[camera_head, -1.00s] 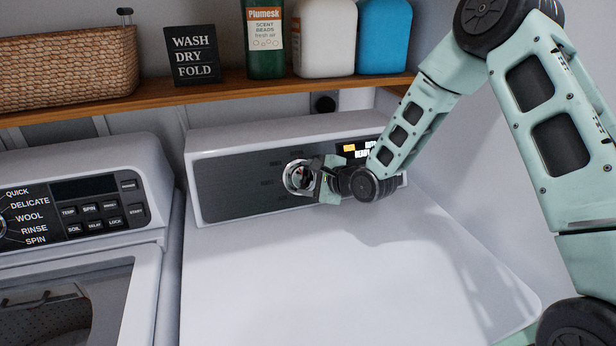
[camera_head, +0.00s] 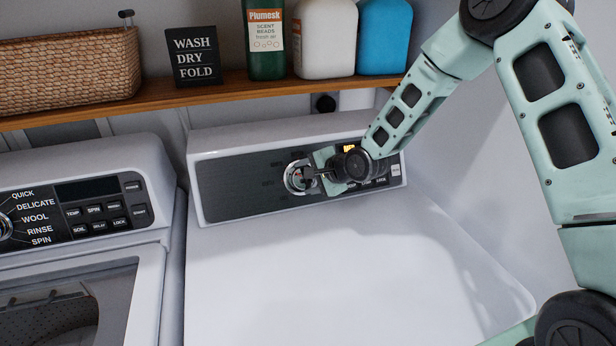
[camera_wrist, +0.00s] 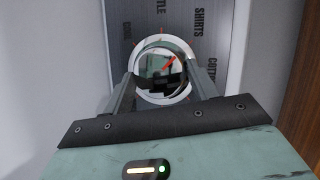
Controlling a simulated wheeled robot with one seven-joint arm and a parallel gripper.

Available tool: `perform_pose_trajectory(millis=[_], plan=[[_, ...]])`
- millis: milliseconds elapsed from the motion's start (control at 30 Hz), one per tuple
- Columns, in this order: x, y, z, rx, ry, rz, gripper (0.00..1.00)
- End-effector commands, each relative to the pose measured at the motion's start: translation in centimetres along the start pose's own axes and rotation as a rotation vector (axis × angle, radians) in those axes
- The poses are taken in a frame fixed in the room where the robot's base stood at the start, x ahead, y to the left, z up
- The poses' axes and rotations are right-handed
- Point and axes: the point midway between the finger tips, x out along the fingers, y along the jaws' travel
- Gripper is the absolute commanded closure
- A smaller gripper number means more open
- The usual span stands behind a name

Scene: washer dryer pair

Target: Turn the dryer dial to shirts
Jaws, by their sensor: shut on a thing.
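The dryer dial (camera_head: 297,177) is a round chrome knob on the dryer's dark panel (camera_head: 233,191). In the wrist view the dial (camera_wrist: 161,69) has a bright ring and a red pointer line slanting to the upper right, roughly toward the SHIRTS label (camera_wrist: 201,18). Part of a label ending in "TLE" (camera_wrist: 160,7) is at the top, with a cut-off "COTT" label (camera_wrist: 211,66) at right. My gripper (camera_head: 306,175) is at the dial from the right. In the wrist view my gripper (camera_wrist: 163,88) is shut on the dial, one finger on each side.
The washer (camera_head: 75,220) stands to the left. Above is a wooden shelf (camera_head: 200,100) with a basket (camera_head: 70,68), a sign (camera_head: 193,56) and several bottles. The dryer top (camera_head: 330,270) is clear.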

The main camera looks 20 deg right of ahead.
Motion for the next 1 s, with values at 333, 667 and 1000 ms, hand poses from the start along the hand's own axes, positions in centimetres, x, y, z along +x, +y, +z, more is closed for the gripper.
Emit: perform_pose_trajectory(millis=[333,667,1000], plan=[[0.0,0.1,0.0,0.0,0.0,0.003,0.39],[0.0,0.0,0.0,0.0,0.0,0.001,0.2],[-4.2,0.0,-0.2,0.001,0.005,-0.001,0.2]])
